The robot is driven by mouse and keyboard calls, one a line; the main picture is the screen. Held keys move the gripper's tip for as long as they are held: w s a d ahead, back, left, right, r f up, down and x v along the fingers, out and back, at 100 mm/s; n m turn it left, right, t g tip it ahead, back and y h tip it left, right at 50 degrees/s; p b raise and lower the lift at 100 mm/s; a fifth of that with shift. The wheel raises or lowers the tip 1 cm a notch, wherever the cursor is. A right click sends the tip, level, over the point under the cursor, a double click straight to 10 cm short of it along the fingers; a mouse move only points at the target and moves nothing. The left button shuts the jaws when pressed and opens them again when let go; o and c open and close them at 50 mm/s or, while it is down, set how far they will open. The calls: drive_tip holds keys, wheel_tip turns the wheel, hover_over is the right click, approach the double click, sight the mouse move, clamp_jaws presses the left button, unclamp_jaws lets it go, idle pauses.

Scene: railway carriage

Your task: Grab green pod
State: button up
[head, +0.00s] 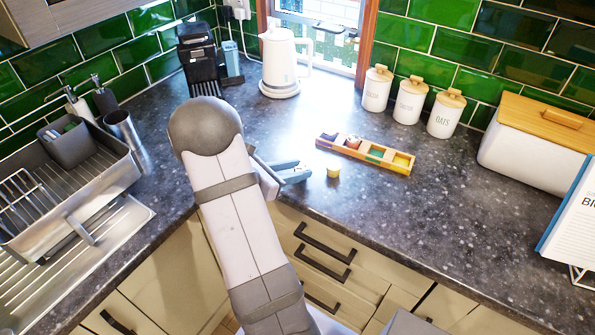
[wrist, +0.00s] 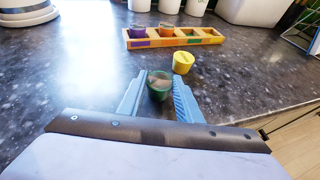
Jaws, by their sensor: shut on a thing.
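The green pod (wrist: 160,86) is a small dark green cup with a brownish top. In the wrist view it sits between the two light blue fingers of my gripper (wrist: 160,90), which is shut on it. In the head view my gripper (head: 294,172) is low over the worktop, just left of the yellow pod; I cannot make out the green pod there. The yellow pod (wrist: 183,62) stands on the worktop just beyond the fingertips; it also shows in the head view (head: 333,172).
A wooden tray (wrist: 176,43) with coloured compartments lies behind, holding a purple pod (wrist: 140,32) and an orange pod (wrist: 167,31) at its left; its right compartments look empty. White canisters (head: 410,101), a bread bin (head: 530,143) and a kettle (head: 281,60) stand farther back.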

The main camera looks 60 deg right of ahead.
wheel_tip(320, 180, up, 10)
drive_tip(key=shift+f+b, duration=0.2)
drive_tip(key=shift+b, duration=0.25)
